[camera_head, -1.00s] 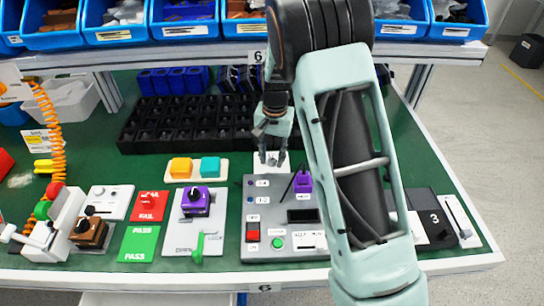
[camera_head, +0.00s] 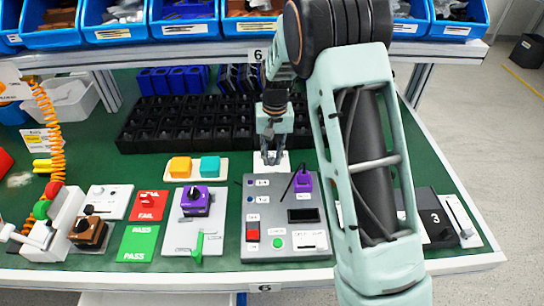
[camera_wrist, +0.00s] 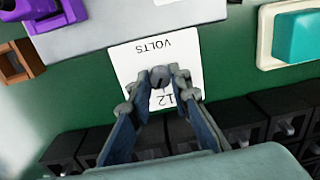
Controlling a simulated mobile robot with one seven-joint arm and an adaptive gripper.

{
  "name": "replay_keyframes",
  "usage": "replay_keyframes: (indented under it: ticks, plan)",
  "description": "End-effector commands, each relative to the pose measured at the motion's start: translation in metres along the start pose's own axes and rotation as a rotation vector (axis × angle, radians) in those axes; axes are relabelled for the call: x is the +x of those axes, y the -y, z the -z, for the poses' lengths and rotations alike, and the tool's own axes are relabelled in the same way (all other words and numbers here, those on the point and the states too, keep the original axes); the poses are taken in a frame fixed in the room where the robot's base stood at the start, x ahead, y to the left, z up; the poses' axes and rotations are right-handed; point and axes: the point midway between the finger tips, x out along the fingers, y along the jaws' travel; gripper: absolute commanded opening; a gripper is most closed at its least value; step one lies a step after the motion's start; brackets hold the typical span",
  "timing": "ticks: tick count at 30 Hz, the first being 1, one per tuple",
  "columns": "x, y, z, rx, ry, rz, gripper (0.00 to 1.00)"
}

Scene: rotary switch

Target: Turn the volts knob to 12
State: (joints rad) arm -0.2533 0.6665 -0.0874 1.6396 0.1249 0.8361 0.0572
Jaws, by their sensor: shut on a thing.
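The white volts plate (camera_head: 281,158) lies flat on the green bench behind the grey control panel. In the wrist view the plate (camera_wrist: 128,62) appears upside down, with "VOLTS" printed on it and "12" beside the fingers. The small dark volts knob (camera_wrist: 160,76) sits between the fingertips. My gripper (camera_wrist: 160,84) is shut on the knob from above. In the head view my gripper (camera_head: 271,158) points down over the plate and covers the knob. The knob's pointer direction cannot be made out.
The grey control panel (camera_head: 270,215) with a purple switch (camera_head: 303,182) stands in front of the plate. Black bins (camera_head: 190,125) stand close behind it. A yellow and teal button block (camera_head: 195,168) is to the left. A shelf with blue bins (camera_head: 186,28) hangs above.

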Motion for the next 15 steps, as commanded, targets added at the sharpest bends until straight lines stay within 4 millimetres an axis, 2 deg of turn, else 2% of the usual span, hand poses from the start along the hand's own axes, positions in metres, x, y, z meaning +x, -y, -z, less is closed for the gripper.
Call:
replay_keyframes:
  ticks: [15]
  plan:
    - [-0.0007,-0.0005,0.0008,-0.41,0.015,0.001,0.0]
